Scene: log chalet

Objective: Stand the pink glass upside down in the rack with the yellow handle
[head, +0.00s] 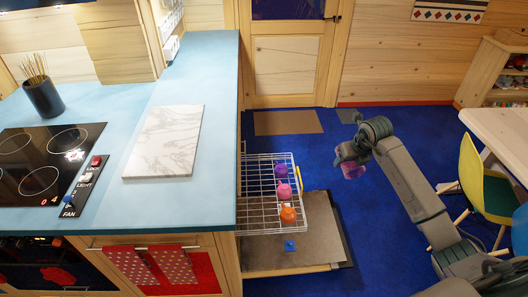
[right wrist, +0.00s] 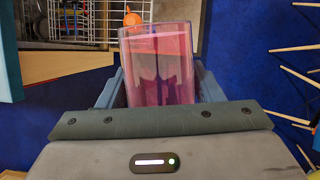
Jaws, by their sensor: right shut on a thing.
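My right gripper (head: 346,158) is shut on a see-through pink glass (head: 353,170), held in the air over the blue floor, to the right of the rack. The right wrist view shows the pink glass (right wrist: 158,70) between both fingers of the right gripper (right wrist: 158,88); I cannot tell which way up it is. The wire rack (head: 262,218) is pulled out beside the counter, with a yellow handle (head: 303,181) at its right. A purple glass (head: 281,170), a solid pink glass (head: 284,191) and an orange glass (head: 288,215) stand in the rack. My left gripper is out of view.
An open door panel (head: 318,225) lies low beneath the rack, with a small blue piece (head: 289,245) on it. The blue counter (head: 210,110) edges the rack's left. A yellow-green chair (head: 484,180) and a white table (head: 500,130) stand at right. Floor between is clear.

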